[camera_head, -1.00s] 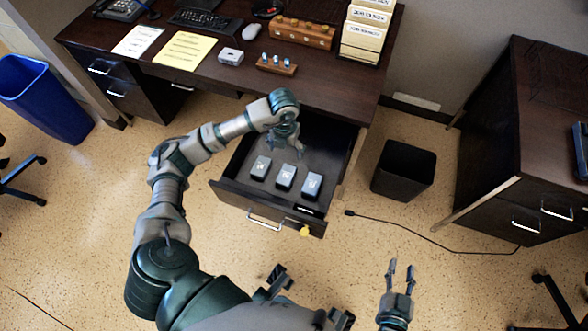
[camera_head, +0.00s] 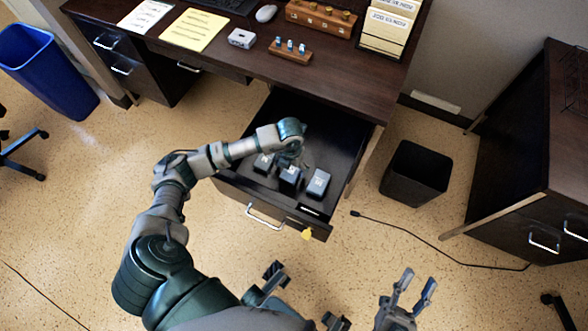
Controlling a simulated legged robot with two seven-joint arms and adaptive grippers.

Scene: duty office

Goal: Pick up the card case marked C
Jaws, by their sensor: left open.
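Three dark card cases with pale top labels lie in a row in the open desk drawer (camera_head: 232,190): a left case (camera_head: 263,165), a middle case (camera_head: 290,179) and a right case (camera_head: 318,184). The label letters are too small to read, so I cannot tell which is marked C. My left gripper (camera_head: 292,160) points down over the drawer, just above the middle case and partly covering the back of the left and middle cases. It is open, and its fingertips are hard to make out. My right gripper (camera_head: 418,279) is open and empty at the bottom right, away from the drawer.
The desk top (camera_head: 340,75) overhangs the drawer's back. It bears a small wooden rack (camera_head: 291,53), a white box (camera_head: 241,38), papers and a card file. A black bin (camera_head: 415,172) stands right of the drawer.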

